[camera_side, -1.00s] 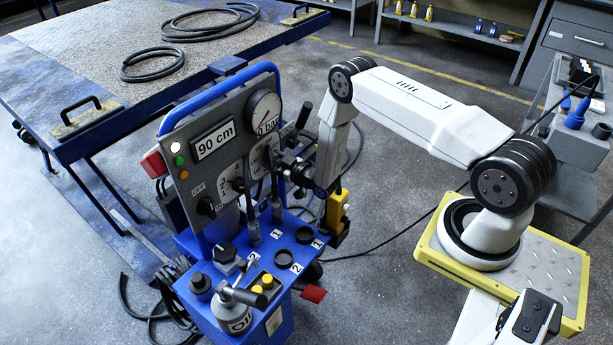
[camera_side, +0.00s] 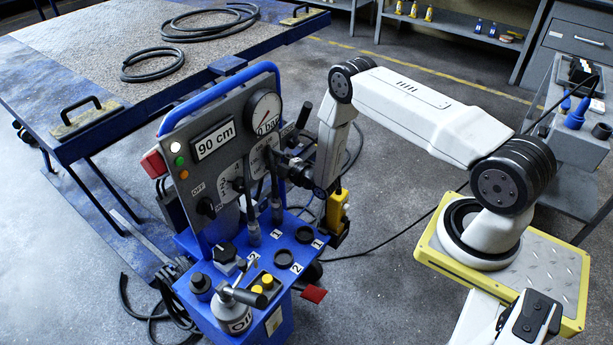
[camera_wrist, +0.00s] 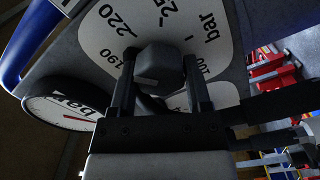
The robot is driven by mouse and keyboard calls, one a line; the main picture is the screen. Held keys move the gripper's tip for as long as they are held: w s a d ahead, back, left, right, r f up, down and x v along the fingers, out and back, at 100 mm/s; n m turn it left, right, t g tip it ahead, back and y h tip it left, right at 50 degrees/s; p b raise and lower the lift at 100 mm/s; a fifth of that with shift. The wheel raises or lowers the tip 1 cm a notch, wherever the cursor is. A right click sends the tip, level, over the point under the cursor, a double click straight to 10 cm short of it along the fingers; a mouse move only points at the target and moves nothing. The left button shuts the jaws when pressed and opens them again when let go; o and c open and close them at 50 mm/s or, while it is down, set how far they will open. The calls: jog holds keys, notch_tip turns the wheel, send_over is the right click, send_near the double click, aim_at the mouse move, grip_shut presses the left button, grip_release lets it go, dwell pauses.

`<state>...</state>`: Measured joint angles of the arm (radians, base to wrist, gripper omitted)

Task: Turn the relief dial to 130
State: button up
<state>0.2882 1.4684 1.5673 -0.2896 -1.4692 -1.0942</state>
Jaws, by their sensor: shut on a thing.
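In the side view, my gripper (camera_side: 286,168) reaches the right part of the grey panel (camera_side: 217,172) and covers the knob. Which number the knob's pointer is at cannot be told. The scale around 130 is hidden behind my gripper.
A pressure gauge (camera_side: 265,112) sits above the scale, with a 90 cm display (camera_side: 213,139) to its left. Upright levers (camera_side: 275,200) stand close below my gripper. A blue rail (camera_side: 220,98) tops the panel.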

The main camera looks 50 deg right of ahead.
jog(key=n, duration=0.5)
jog(key=shift+n, duration=0.4)
jog(key=n, duration=0.5)
jog(key=shift+f, duration=0.1)
jog(key=n, duration=0.5)
jog(key=shift+n, duration=0.4)
jog(key=n, duration=0.5)
jog(key=o, duration=1.3)
